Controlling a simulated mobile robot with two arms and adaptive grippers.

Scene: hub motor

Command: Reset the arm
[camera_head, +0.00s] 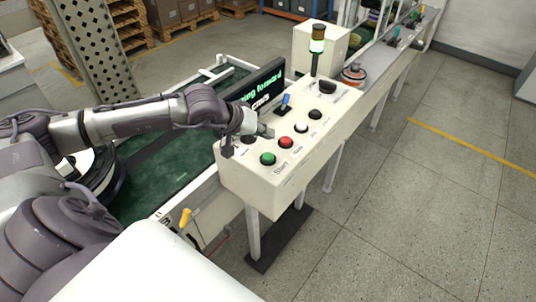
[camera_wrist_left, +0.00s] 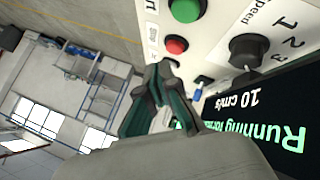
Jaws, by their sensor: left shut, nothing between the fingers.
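My left arm (camera_head: 150,118) reaches in from the left, with its left gripper (camera_head: 247,137) over the near left end of the cream control panel (camera_head: 240,178). The left wrist view shows the gripper (camera_wrist_left: 166,68) with its green-and-grey fingers together and nothing between them. The panel carries a green button (camera_head: 268,158), a red button (camera_head: 286,142), black buttons and a blue-topped switch (camera_head: 285,103). The fingertips appear close to the panel in the wrist view; I cannot tell if they touch it. My right gripper is not in view.
A display (camera_head: 264,84) with green text stands behind the panel. A green conveyor (camera_head: 165,165) runs under my left arm. Pallets (camera_head: 90,38) stand at the back left. The floor at right is clear.

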